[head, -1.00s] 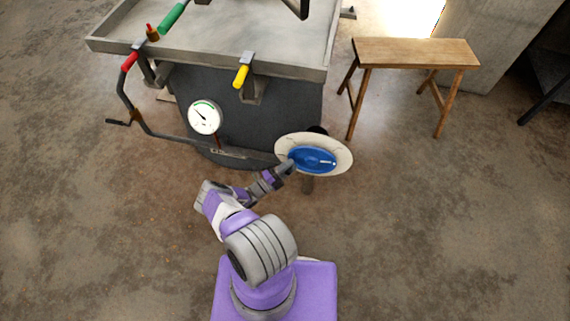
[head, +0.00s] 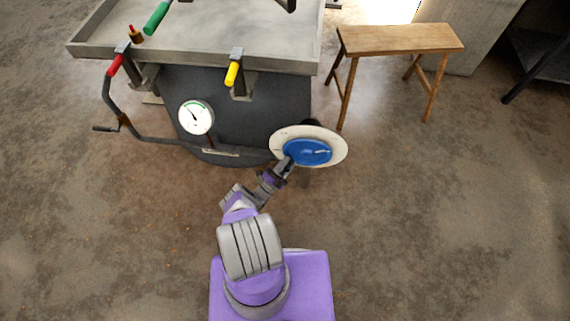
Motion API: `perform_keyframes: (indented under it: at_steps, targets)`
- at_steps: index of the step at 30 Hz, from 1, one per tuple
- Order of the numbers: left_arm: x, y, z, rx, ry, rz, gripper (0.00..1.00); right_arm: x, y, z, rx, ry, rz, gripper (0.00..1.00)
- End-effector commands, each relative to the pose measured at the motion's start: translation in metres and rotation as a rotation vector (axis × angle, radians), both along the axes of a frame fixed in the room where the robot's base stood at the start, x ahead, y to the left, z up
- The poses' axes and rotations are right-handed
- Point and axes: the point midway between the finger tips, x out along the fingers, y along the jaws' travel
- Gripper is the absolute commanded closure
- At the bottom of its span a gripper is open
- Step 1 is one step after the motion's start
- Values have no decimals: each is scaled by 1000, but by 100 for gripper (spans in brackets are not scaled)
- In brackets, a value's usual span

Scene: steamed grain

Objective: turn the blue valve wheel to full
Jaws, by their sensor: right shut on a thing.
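The blue valve wheel (head: 309,152) sits in front of a round pale dial plate (head: 337,150), at the right side of the dark steamer body. A small light mark shows on the right part of the wheel. My right gripper (head: 286,163) is at the wheel's left edge, shut on its rim. The fingertips are small and partly hidden against the wheel. A white round gauge (head: 196,117) with a green arc and a dark needle is on the front of the steamer. My left gripper does not show.
The steamer body (head: 240,105) carries a wide grey tray (head: 200,55) with a yellow handle (head: 232,74) and a red handle (head: 116,65). A wooden bench (head: 395,39) stands at right. The floor at lower right is clear.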

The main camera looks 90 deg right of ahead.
Motion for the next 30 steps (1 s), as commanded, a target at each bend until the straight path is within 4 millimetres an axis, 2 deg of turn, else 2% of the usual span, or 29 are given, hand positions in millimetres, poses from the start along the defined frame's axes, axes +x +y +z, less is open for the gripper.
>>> perform_keyframes:
  at_steps: [1, 7, 8, 12, 22, 30]
  targets:
    - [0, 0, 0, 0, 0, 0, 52, -5, 3, 0, 3, 5, -14, 100]
    - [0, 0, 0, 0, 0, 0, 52, -6, 3, 0, 2, 5, -14, 100]
    - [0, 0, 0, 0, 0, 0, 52, -6, 3, 0, 2, 5, -14, 69]
    - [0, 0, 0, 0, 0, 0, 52, -4, 2, 0, 1, 3, -9, 51]
    - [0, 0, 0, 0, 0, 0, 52, -2, 1, 0, 1, 0, -6, 51]
    - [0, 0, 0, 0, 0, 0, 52, 5, 10, -6, 0, -1, -11, 51]
